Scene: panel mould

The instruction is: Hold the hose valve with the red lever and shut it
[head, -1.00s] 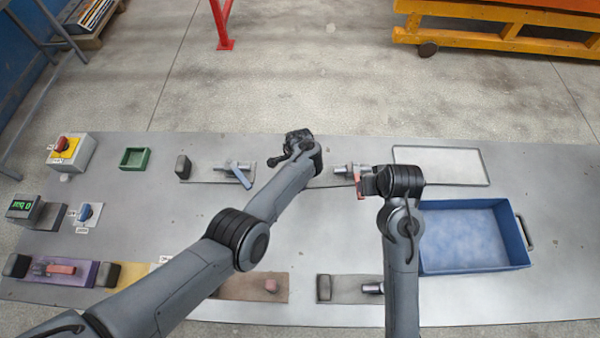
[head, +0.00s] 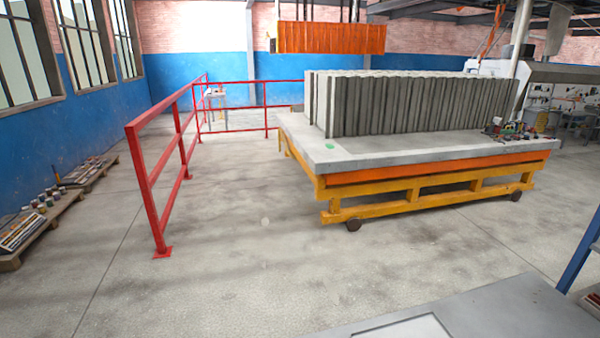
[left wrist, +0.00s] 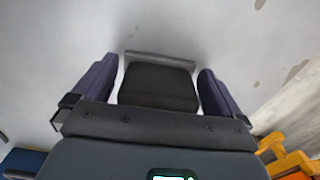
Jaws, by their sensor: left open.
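The hose valve with the red lever is not recognisable in any current view. In the left wrist view my left gripper (left wrist: 157,68) is open, with its two purple-grey fingers well apart. A dark block (left wrist: 158,85) with a grey strip along its far side shows between the fingers. I cannot tell whether it is part of the gripper or a thing beyond it, nor whether anything touches it. My right gripper is outside both views.
The head view shows a yellow-orange trolley (head: 430,195) carrying grey panels (head: 415,102). A red railing (head: 148,185) stands to its left, with open floor (head: 230,260) between. Only a corner of the grey worktable (head: 500,308) shows at the lower right.

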